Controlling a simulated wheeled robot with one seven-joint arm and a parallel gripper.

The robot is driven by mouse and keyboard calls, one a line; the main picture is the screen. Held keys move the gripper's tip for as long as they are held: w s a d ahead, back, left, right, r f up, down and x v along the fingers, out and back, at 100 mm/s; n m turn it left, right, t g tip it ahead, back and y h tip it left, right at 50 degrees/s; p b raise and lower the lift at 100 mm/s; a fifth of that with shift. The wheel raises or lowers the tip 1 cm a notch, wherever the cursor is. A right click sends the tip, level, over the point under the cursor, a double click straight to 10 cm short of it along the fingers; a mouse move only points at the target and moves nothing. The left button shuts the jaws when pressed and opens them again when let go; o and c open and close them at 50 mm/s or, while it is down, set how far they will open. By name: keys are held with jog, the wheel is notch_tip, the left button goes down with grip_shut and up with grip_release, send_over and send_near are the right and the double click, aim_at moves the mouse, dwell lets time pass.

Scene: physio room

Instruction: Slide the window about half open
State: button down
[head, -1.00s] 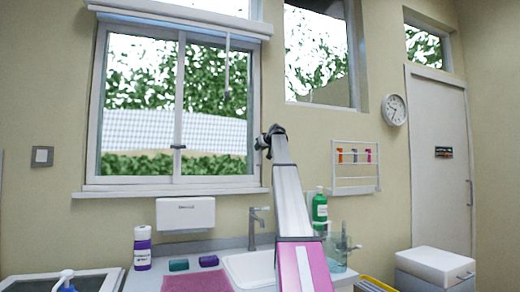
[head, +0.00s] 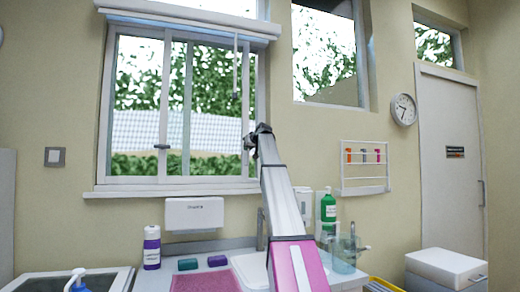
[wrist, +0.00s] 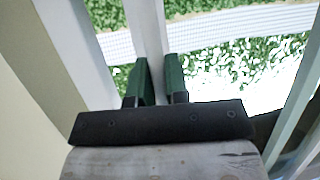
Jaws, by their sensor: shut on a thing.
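The sliding window (head: 163,100) has a white frame above the sink. Its moving sash has a small dark latch (head: 162,147) on its left stile, which stands left of the other sash's stile (head: 187,110). My gripper (head: 250,138) is at the window's right side. In the wrist view, my gripper's green fingers (wrist: 156,82) are shut on the white sash stile (wrist: 148,35), one on each side. A strip of outdoors shows between that stile and the white jamb (wrist: 75,40), so the window is partly open there. My arm hides part of the lower right sill in the head view.
A raised blind (head: 185,20) with a hanging wand (head: 236,65) is at the window top.

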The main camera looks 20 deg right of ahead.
aim_at(237, 146)
jog(key=a, duration=0.6)
jog(key=shift+s, duration=0.15)
jog(key=c, duration=1.4)
grip_release()
jog(key=v, duration=1)
jog(key=shift+s, duration=0.4)
